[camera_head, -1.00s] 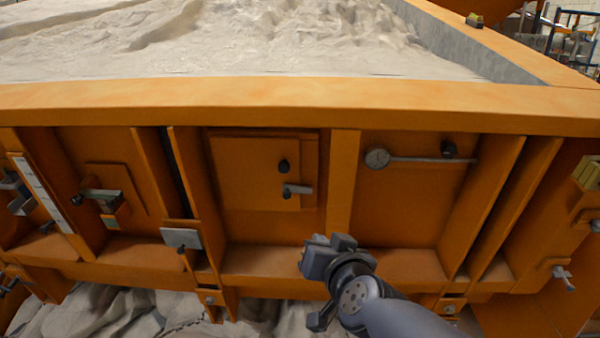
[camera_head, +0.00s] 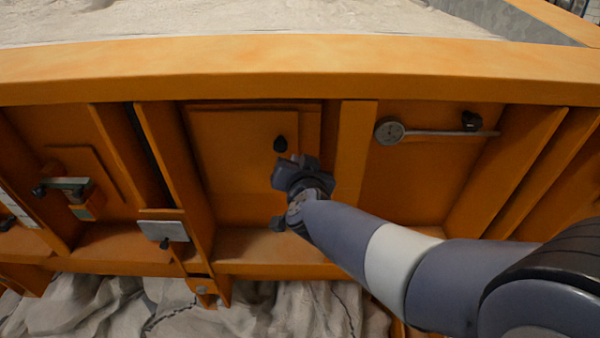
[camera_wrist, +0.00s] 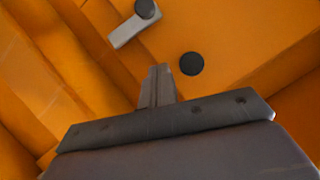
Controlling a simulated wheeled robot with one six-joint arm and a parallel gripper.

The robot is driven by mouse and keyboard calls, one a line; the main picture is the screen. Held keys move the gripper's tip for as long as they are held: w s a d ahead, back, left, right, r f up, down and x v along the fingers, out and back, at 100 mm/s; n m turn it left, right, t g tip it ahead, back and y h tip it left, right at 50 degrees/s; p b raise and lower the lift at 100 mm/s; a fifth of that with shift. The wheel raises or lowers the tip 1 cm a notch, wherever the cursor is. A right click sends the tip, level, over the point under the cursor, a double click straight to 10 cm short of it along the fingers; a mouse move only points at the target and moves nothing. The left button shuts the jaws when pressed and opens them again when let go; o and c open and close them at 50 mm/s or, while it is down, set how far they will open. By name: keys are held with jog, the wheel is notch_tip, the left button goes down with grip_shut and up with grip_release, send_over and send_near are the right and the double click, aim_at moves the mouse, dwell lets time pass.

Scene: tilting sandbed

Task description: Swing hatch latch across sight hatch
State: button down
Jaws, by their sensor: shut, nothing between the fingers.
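The sight hatch (camera_head: 228,150) is a square orange panel in a recessed bay. A black knob (camera_head: 280,144) stands out near its right edge and also shows in the wrist view (camera_wrist: 191,63). The hatch latch (camera_wrist: 127,30) is a short grey bar with a round black knob (camera_wrist: 147,8) at one end, at the top of the wrist view. In the head view my gripper hides the latch. My gripper (camera_head: 290,168) is in front of the hatch's right side, just below the hatch knob. Its fingers (camera_wrist: 158,82) are together and empty, apart from the latch in the picture.
An upright orange rib (camera_head: 352,150) stands right of the hatch, with a dial and rod (camera_head: 390,130) beyond it. A grey plate (camera_head: 163,230) juts out lower left. The thick top rim (camera_head: 300,75) overhangs the bay, and a ledge (camera_head: 245,245) runs below.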

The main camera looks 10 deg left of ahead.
jog(key=x, duration=0.3)
jog(key=shift+s+f, duration=0.1)
jog(key=shift+f, duration=0.15)
jog(key=shift+s+a+f, duration=0.15)
jog(key=shift+a+f, duration=0.15)
jog(key=shift+f, duration=0.5)
jog(key=shift+s+a+f, duration=0.15)
jog(key=shift+a+f, duration=0.2)
jog(key=shift+f, duration=0.45)
jog(key=shift+a+f+b, duration=0.25)
jog(key=shift+f+b, duration=0.35)
jog(key=shift+f, duration=0.2)
jog(key=shift+r, duration=0.1)
